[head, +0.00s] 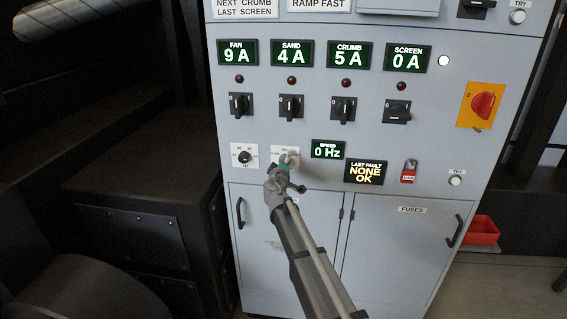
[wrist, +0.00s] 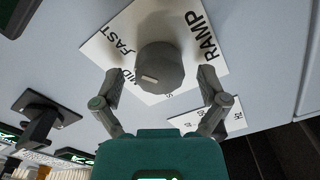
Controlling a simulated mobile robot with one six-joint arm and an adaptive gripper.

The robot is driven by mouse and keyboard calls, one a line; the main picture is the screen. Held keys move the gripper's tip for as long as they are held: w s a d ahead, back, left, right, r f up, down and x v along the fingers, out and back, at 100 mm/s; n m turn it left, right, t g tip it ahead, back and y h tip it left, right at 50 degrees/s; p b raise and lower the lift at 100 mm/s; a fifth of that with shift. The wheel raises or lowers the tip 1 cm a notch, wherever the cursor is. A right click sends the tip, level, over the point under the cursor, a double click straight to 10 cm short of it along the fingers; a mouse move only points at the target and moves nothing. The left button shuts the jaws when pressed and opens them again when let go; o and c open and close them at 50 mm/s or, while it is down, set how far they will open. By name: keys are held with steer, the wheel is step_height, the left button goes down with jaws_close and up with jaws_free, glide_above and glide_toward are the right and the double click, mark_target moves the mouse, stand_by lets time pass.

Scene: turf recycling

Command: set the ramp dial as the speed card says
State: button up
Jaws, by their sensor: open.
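The ramp dial (wrist: 165,62) is a grey round knob on a white plate (wrist: 205,62) marked RAMP, FAST and MID; a further label is partly hidden. A pale mark on the knob lies on the side toward MID. My gripper (wrist: 160,78) is open, with one finger on each side of the knob; I cannot tell whether they touch it. In the head view my gripper (head: 287,170) covers much of the dial plate (head: 278,152). A card at the top of the cabinet (head: 318,5) reads RAMP FAST; its upper part is cut off.
Left of the ramp dial is an Hz knob (head: 244,156); right of it a speed display (head: 328,149) reads 0 Hz. Several black switches sit in a row above. A red padlock (head: 409,172) and a red-and-yellow switch (head: 482,105) are farther right.

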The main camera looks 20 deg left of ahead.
steer(key=shift+s, duration=0.15)
steer(key=v, duration=1.1)
steer(key=shift+s, duration=0.35)
steer(key=d+f+m+g+h, duration=0.2)
steer(key=d+f+m+h, duration=0.1)
steer(key=d, duration=0.8)
steer(key=d+f+m+g+h, duration=0.3)
steer(key=d+f+m, duration=0.1)
steer(key=d, duration=0.7)
steer(key=d+f+m+g+h, duration=0.2)
steer(key=d+f+m+h, duration=0.1)
steer(key=d, duration=0.8)
steer(key=s+d+f+m+g+y, duration=0.2)
steer(key=s+d+f+g, duration=0.2)
steer(key=s+d, duration=0.4)
steer(key=s+d+f+m+g+y, duration=0.2)
steer(key=s+d+f+g, duration=0.2)
steer(key=s+d+g, duration=0.2)
steer(key=s+d, duration=0.2)
steer(key=s, duration=0.2)
steer(key=shift+s+f+m+y, duration=0.3)
steer(key=shift+s+f, duration=0.05)
